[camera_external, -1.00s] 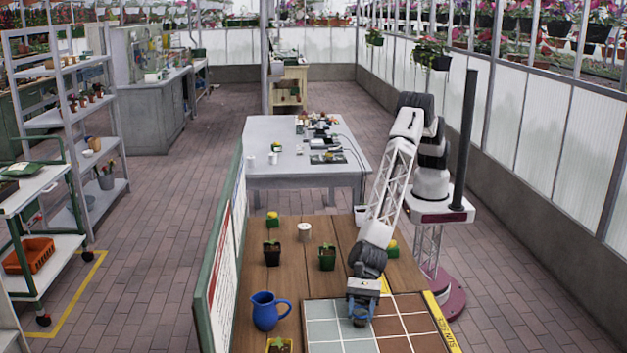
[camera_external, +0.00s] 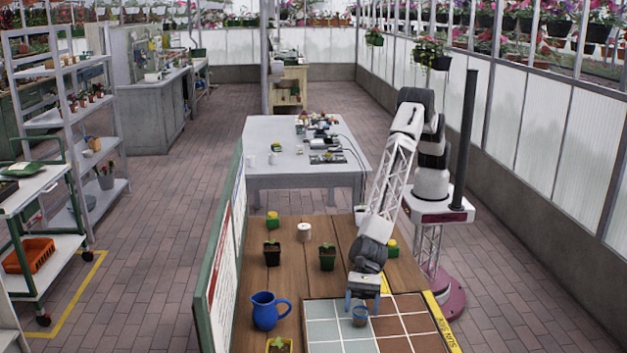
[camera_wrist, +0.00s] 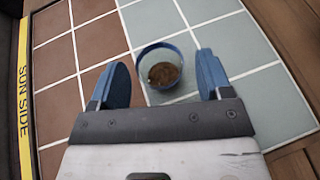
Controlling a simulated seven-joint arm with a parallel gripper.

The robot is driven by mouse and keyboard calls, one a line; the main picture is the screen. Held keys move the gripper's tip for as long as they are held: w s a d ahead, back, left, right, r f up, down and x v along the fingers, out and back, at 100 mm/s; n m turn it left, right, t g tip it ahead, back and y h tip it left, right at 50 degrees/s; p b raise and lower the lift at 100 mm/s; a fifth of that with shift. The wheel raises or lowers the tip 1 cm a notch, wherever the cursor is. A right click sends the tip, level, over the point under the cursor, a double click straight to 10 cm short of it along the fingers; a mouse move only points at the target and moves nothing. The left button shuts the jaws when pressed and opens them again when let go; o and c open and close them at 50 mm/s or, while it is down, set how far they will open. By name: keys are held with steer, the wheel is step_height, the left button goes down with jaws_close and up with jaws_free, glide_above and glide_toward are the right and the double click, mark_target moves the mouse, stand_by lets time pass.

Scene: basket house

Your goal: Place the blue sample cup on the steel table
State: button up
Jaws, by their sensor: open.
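The blue sample cup (camera_external: 360,317) stands upright on the tiled board, on the grey-green side close to the brown tiles. In the wrist view the blue cup (camera_wrist: 142,73) shows its round rim and dark brown contents. My gripper (camera_external: 362,306) is open just above the cup, with one blue finger to each side. In the wrist view the cup lies ahead of and between the fingertips of my gripper (camera_wrist: 162,62), with gaps on both sides. The grey steel table (camera_external: 268,135) stands farther back, beyond the wooden table.
A blue pitcher (camera_external: 266,311) stands left of the board (camera_external: 322,331). A signboard (camera_external: 222,262) edges the left.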

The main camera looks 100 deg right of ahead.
steer(key=shift+v, duration=5.15)
